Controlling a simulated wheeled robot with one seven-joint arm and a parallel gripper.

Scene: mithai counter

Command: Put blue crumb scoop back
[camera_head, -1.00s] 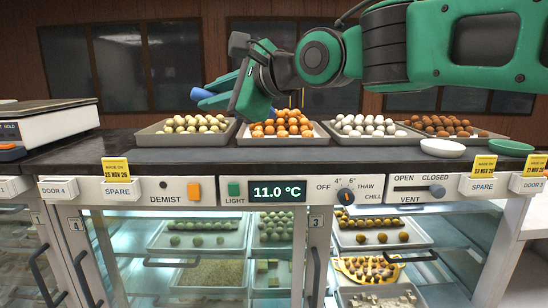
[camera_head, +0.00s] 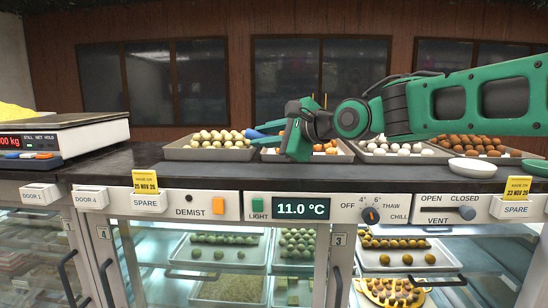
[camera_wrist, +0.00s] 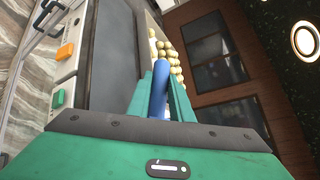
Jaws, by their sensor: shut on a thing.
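The blue crumb scoop (camera_wrist: 158,92) is held between the green fingers of my gripper (camera_wrist: 162,88) in the wrist view, with its blue length pointing away from the palm. In the head view the scoop (camera_head: 267,137) shows as a blue piece by the fingers of my gripper (camera_head: 272,133). My gripper is shut on it, above the counter in front of the trays of sweets. The scoop's far end is hard to make out.
Trays of pale (camera_head: 215,154), orange, white (camera_head: 395,160) and brown sweets line the dark counter (camera_head: 120,160). A weighing scale (camera_head: 85,135) stands at the left. Two small bowls, one white (camera_head: 472,167) and one green (camera_head: 537,167), are at the right. The counter between scale and trays is clear.

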